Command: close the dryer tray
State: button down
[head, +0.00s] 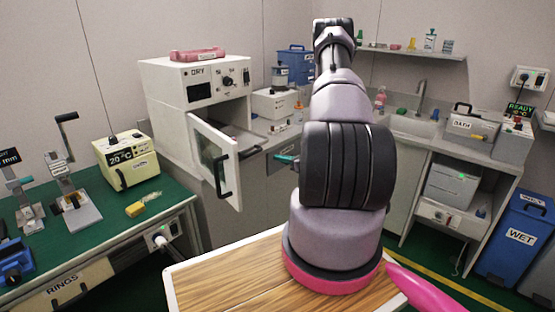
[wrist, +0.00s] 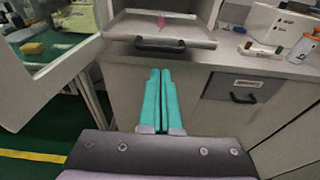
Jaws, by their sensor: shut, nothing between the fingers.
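The dryer (head: 175,85) is a white cabinet marked DRY, with its glass door (head: 213,160) swung open toward me. Its grey tray (head: 240,137) sticks out of the opening, and the tray's black handle (head: 250,152) faces outward. In the wrist view the tray (wrist: 190,33) is at the top, with a small reddish item on it and its handle (wrist: 160,44) on the front edge. My gripper (wrist: 161,72) has teal fingers shut together and empty, pointing toward the handle from just below it in that view. In the head view only its teal tips (head: 284,158) show beside my arm.
The open door (wrist: 60,65) stands to the left of my gripper in the wrist view. A drawer with a black handle (wrist: 243,98) is to the right. Bottles and markers (wrist: 262,50) lie on the right-hand counter. A green workbench (head: 110,235) stands left.

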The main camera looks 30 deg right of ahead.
aim_at(255, 153)
jog(key=x, duration=1.1)
jog(key=shift+w, duration=0.15)
jog(key=shift+w+a, duration=0.1)
